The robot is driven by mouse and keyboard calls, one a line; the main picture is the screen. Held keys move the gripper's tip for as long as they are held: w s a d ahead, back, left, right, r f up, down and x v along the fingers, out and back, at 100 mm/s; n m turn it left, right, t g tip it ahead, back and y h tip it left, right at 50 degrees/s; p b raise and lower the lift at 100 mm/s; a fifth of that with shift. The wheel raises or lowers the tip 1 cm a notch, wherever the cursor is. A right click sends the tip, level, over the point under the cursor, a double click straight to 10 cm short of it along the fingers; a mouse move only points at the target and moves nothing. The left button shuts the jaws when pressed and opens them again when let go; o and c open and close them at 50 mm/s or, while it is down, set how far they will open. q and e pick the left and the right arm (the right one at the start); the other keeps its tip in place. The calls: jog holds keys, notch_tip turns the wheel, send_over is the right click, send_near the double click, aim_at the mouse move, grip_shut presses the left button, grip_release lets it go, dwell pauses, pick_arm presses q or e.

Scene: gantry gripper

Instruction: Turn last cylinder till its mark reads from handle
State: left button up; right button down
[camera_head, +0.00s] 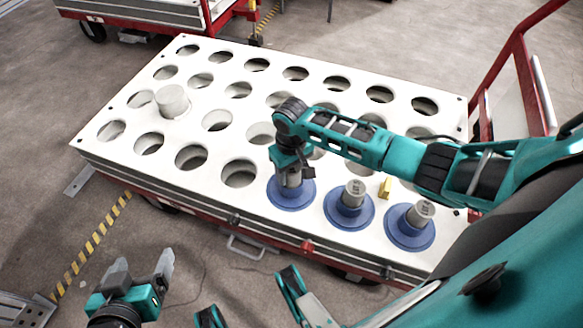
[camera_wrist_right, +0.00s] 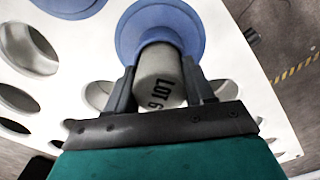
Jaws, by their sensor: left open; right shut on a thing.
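Three grey cylinders on blue round flanges stand along the front edge of the white perforated top (camera_head: 235,204). My right gripper (camera_head: 291,168) is shut on the leftmost cylinder (camera_head: 291,178), above its blue flange (camera_head: 291,196). The middle cylinder (camera_head: 354,192) and right cylinder (camera_head: 420,213) stand free, with small dark marks. My left gripper (camera_head: 141,270) is open and empty, low in front of the cart.
A red push handle (camera_head: 522,75) rises at the cart's right end; a small grey handle (camera_head: 243,247) sits below the front edge. A plain pale cylinder (camera_head: 172,100) stands at the left holes. A small yellow block (camera_head: 385,188) lies behind the flanges. Other holes look empty.

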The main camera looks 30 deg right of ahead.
jog(key=shift+r+m+p, duration=0.2)
jog(key=shift+m+p, duration=0.7)
jog(key=shift+p, duration=0.3)
jog(key=shift+f+m+p, duration=0.15)
jog(key=shift+m+p, duration=0.25)
jog(key=shift+m, duration=0.2)
jog(key=shift+c, duration=1.6)
grip_release()
jog(key=shift+f, duration=0.1)
